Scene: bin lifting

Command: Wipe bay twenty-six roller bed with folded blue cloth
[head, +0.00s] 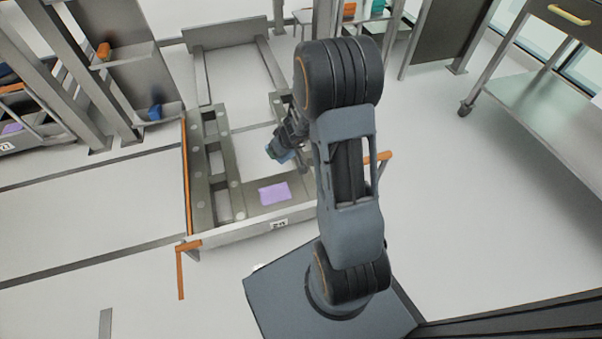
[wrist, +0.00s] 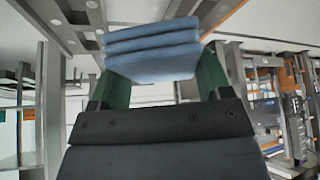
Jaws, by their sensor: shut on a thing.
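The folded blue cloth (wrist: 152,50) shows large in the wrist view as a stack of flat layers. My gripper (wrist: 155,72) is shut on it, with a green finger at each side. In the head view my gripper (head: 284,148) hangs over the roller bed, and a small blue part of the cloth (head: 283,156) shows beneath it. The roller bed (head: 202,178) is a low grey frame with pale round discs along its rails and a small label at the front that is hard to read. I cannot tell whether the cloth touches the bed. My arm hides the bed's right side.
A purple flat piece (head: 273,192) lies on the bed's front plate. Orange bars (head: 180,272) stick out at the front corners. Grey uprights and shelves (head: 142,85) stand at left, a wheeled table (head: 545,95) at right. The floor (head: 450,200) between is clear.

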